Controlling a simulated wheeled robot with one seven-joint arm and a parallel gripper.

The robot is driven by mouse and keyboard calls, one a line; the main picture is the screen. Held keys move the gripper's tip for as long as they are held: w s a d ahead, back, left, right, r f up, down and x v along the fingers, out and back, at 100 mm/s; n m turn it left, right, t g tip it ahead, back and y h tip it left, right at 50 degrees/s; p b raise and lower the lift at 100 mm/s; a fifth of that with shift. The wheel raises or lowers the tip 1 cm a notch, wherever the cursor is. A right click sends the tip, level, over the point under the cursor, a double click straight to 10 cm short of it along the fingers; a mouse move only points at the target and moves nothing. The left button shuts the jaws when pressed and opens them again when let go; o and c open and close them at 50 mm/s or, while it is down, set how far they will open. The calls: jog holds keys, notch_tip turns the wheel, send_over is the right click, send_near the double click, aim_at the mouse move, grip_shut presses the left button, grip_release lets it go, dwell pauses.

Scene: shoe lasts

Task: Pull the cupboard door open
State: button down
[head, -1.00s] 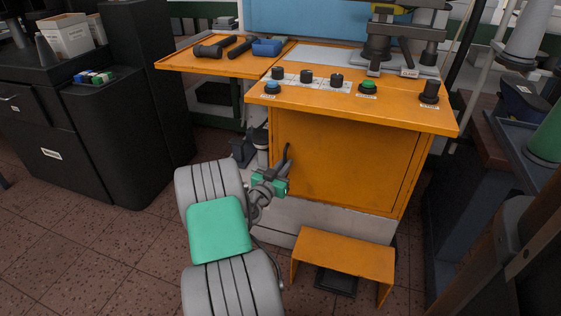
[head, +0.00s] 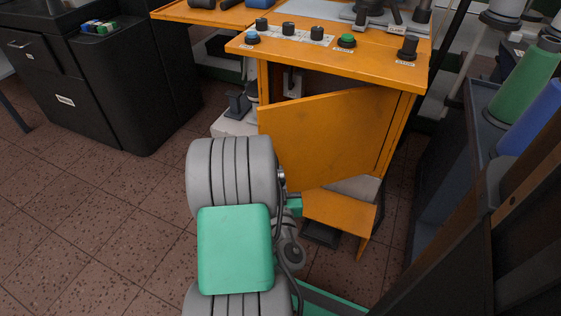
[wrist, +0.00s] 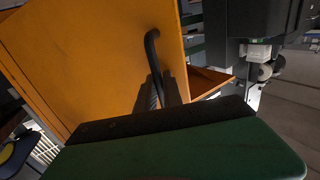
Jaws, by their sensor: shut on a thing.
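The orange cupboard door (head: 325,138) stands partly open in the head view. Its left edge is swung out from the cabinet (head: 402,125), with its hinge side at the right. A dark gap with some of the inside shows above and behind the door. In the wrist view the door's orange face (wrist: 85,60) carries a dark curved handle (wrist: 152,48) near one edge. My gripper (wrist: 158,98) is shut on the handle's lower part. In the head view my gripper (head: 295,206) is mostly hidden by my arm, low at the door's left edge, and the handle is hidden.
An orange step stool (head: 340,208) stands on the floor just below the door. A black drawer cabinet (head: 110,90) is at the left. A dark rack with thread cones (head: 525,85) is at the right. The tiled floor at the left front is clear.

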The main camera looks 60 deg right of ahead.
jog(key=shift+s+a, duration=0.9)
jog(key=shift+s, duration=0.3)
jog(key=c, duration=1.8)
grip_release()
jog(key=shift+o, duration=0.2)
